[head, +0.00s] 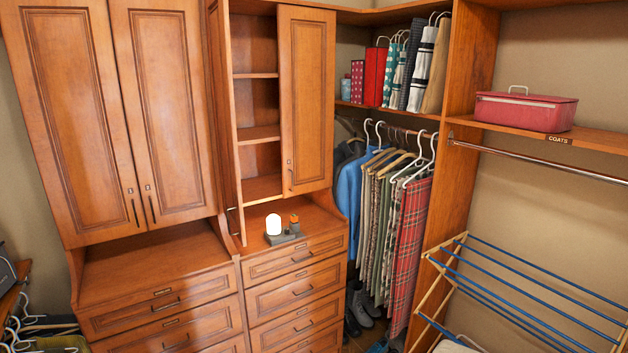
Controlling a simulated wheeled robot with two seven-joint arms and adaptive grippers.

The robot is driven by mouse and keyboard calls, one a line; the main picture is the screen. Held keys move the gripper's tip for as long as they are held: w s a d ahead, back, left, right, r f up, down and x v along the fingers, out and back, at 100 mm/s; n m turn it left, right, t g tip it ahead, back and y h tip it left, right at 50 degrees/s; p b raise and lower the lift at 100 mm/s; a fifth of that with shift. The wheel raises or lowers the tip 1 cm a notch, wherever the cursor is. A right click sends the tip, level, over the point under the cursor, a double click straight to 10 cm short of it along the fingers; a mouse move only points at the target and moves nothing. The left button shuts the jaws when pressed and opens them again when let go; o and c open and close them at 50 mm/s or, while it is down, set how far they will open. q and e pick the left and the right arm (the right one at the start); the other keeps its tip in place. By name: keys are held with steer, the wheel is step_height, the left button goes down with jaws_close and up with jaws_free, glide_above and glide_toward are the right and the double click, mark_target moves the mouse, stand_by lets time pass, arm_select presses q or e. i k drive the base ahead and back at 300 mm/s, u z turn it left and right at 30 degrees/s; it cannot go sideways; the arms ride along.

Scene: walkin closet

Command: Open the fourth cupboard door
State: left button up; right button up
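The fourth cupboard door (306,105), counting from the left, is a tall wooden panel on the right of the narrow cupboard. It is shut and has a dark vertical handle (291,180) near its lower left edge, with a small lock plate above. The third door (222,110) stands swung open to the left, seen nearly edge-on, and bares empty shelves (257,134). The first door (60,110) and second door (165,100) on the left cupboard are shut. Neither of my grippers is in view.
A small tray (287,240) with a white glowing candle stands on the counter below the fourth door. Drawers (298,257) with handles lie under it. Hanging clothes (385,210) are to the right. A wooden drying rack (530,290) fills the lower right.

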mark_target(307, 45)
steer(key=z, duration=0.4)
steer(key=i, duration=1.8)
steer(key=u, duration=0.35)
